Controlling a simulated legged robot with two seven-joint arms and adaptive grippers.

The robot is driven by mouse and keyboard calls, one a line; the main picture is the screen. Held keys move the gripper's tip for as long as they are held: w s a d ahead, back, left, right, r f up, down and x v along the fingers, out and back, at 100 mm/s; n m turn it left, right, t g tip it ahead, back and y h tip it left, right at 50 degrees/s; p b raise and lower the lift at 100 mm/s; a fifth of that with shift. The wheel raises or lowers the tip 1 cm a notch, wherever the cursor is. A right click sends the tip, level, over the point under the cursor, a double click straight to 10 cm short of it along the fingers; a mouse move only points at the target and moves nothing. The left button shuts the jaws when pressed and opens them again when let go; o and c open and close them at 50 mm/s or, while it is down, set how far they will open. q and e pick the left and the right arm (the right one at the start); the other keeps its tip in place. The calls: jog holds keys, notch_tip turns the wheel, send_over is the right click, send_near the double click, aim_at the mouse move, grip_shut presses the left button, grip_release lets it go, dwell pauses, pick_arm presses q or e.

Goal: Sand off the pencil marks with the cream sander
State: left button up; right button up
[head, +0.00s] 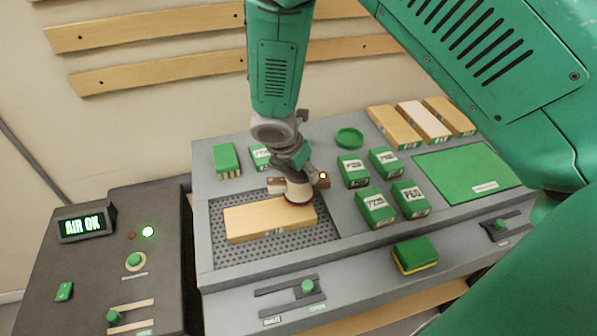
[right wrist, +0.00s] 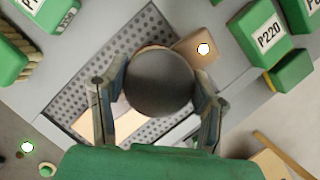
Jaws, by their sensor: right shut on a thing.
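The cream sander (head: 299,192) stands on the right end of a pale wooden board (head: 255,222). In the right wrist view its round dark top (right wrist: 160,82) fills the space between my fingers. My right gripper (head: 292,168) is shut on the sander from above. Its two fingers also show in the right wrist view (right wrist: 158,100), one on each side of the dark top. The board lies on a perforated grey panel (head: 225,257). I cannot make out pencil marks on the board; the sander covers part of it. My left gripper is not in view.
A brown block (head: 277,184) with a lit dot sits just behind the sander. Several green labelled blocks (head: 375,206) stand to the right, near a green mat (head: 470,170). A green-yellow sponge (head: 415,254) lies at the front. A dark control box (head: 100,255) reads "AIR OK".

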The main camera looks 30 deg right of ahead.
notch_tip(320, 180, up, 3)
jog(key=shift+f+p, duration=0.15)
jog(key=shift+p, duration=0.95)
jog(key=shift+d+p+v, duration=0.2)
jog(key=shift+p+v, duration=0.75)
jog(key=shift+v, duration=0.45)
jog(key=shift+w+r, duration=0.15)
jog(key=shift+r, duration=0.1)
jog(key=shift+d, duration=0.2)
